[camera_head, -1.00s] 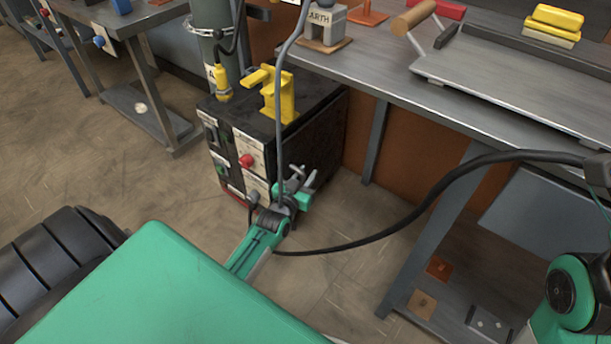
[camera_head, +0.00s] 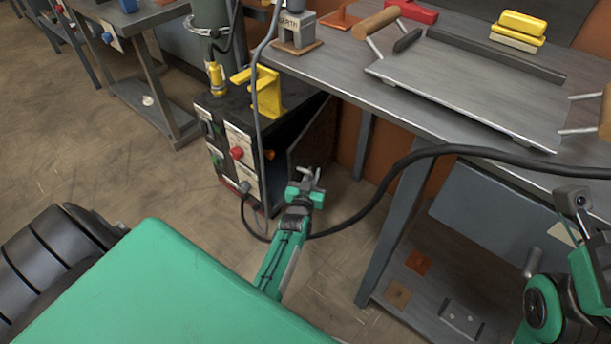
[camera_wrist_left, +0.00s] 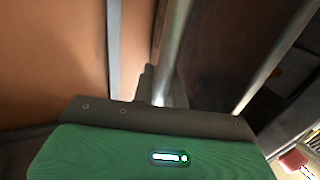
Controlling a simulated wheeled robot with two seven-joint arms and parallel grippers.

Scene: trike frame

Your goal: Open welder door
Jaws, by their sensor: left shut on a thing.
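The welder (camera_head: 218,150) is a dark box on the floor with a red knob on its front panel. Its dark side door (camera_head: 312,132) stands partly open, swung out to the right, and a dark interior with an orange part shows in the gap. My left gripper (camera_head: 311,176) is at the door's near free edge, low down, and shut on the door. My right gripper is out of view; only part of that arm shows.
A yellow clamp-like stand (camera_head: 265,95) sits on the welder. A workbench (camera_head: 345,72) with a metal tray (camera_head: 470,85) stands to the right, its leg (camera_head: 395,235) close to my left arm. A black cable (camera_head: 420,155) crosses ahead.

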